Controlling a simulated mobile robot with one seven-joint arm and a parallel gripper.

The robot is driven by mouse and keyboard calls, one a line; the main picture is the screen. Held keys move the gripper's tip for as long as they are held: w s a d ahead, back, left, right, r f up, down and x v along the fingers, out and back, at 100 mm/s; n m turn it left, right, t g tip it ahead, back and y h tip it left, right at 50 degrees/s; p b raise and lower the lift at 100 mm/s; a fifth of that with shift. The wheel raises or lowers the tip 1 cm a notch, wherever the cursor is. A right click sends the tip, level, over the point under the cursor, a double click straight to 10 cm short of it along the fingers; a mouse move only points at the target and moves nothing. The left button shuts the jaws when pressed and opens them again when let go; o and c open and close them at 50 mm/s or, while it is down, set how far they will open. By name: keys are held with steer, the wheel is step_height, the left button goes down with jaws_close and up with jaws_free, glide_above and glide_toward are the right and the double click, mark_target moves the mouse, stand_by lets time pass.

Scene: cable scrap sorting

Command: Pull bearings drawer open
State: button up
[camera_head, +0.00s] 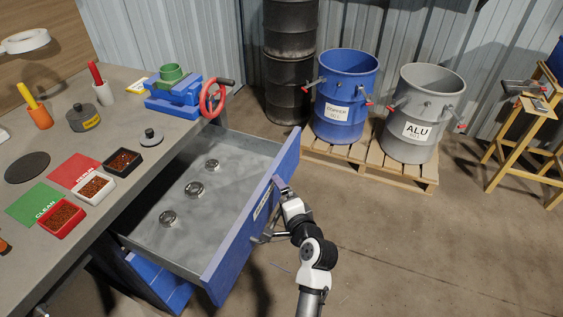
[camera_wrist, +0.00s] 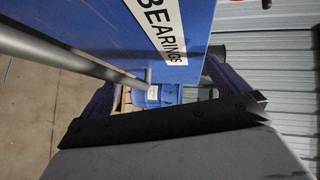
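The blue-fronted bearings drawer (camera_head: 238,241) stands pulled well out of the workbench. Its grey tray holds three round metal bearings (camera_head: 195,189). The front carries a white label reading BEARINGS, which shows in the wrist view (camera_wrist: 164,27). A grey bar handle (camera_wrist: 60,54) crosses the wrist view from the left in front of the drawer face. My gripper (camera_head: 270,212) is at the outside of the drawer front, its fingers spread apart. In the wrist view my gripper (camera_wrist: 158,82) has the bar's end between its fingers, with no clear grip on it. Exact contact cannot be told.
The workbench (camera_head: 120,203) holds a blue vise (camera_head: 175,98), a red tray (camera_head: 62,217), a white tray (camera_head: 95,187) and a black tray (camera_head: 122,162). Copper (camera_head: 343,95) and ALU (camera_head: 412,127) drums stand on a pallet (camera_head: 376,165).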

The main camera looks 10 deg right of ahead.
steer(key=shift+t, duration=0.7)
step_height(320, 180, up, 12)
steer(key=shift+r, duration=0.25)
steer(key=shift+c, duration=0.4)
steer(key=r, duration=0.1)
steer(key=s+r, duration=0.1)
steer(key=shift+a+r, duration=0.15)
steer(key=shift+r, duration=0.25)
steer(key=c, duration=1)
steer(key=shift+w, duration=0.2)
steer(key=shift+f, duration=0.1)
